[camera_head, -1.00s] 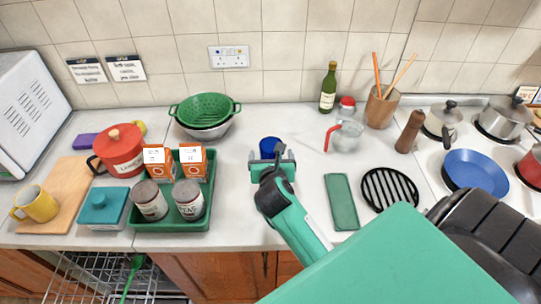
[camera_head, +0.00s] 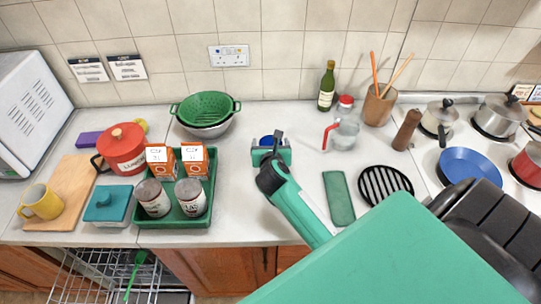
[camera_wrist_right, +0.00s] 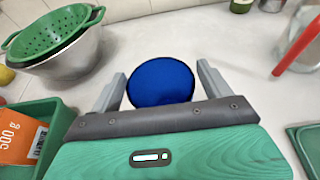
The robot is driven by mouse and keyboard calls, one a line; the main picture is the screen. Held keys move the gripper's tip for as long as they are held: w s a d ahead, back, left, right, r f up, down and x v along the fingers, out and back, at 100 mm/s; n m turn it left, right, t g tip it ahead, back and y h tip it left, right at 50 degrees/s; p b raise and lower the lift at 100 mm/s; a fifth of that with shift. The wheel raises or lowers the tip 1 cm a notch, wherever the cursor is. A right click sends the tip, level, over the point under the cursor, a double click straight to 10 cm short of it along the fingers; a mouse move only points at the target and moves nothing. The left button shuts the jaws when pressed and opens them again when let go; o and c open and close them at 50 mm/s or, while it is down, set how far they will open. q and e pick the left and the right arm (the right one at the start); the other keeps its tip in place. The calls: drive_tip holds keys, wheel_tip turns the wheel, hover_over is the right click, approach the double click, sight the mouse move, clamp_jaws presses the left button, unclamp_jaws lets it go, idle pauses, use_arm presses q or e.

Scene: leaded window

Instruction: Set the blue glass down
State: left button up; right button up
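The blue glass (camera_head: 267,140) is at the middle of the counter in the head view, mostly hidden behind my right gripper (camera_head: 271,147). In the right wrist view the blue glass (camera_wrist_right: 161,81) shows as a dark blue round between the two grey fingers of my right gripper (camera_wrist_right: 162,80). Both fingertips lie against its sides, so the gripper looks shut on it. The glass is close over the pale counter (camera_wrist_right: 180,30); whether its base touches cannot be told. My left gripper is not in view.
Left of the glass stand a green tray (camera_head: 175,222) with cartons and jars, and a green colander (camera_head: 207,108) in a metal bowl. To the right are a measuring jug (camera_head: 344,135), a green slab (camera_head: 338,198) and a black trivet (camera_head: 385,184). Counter around the glass is clear.

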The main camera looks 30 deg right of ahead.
drive_tip(key=c, duration=1.4)
drive_tip(key=shift+r, duration=0.1)
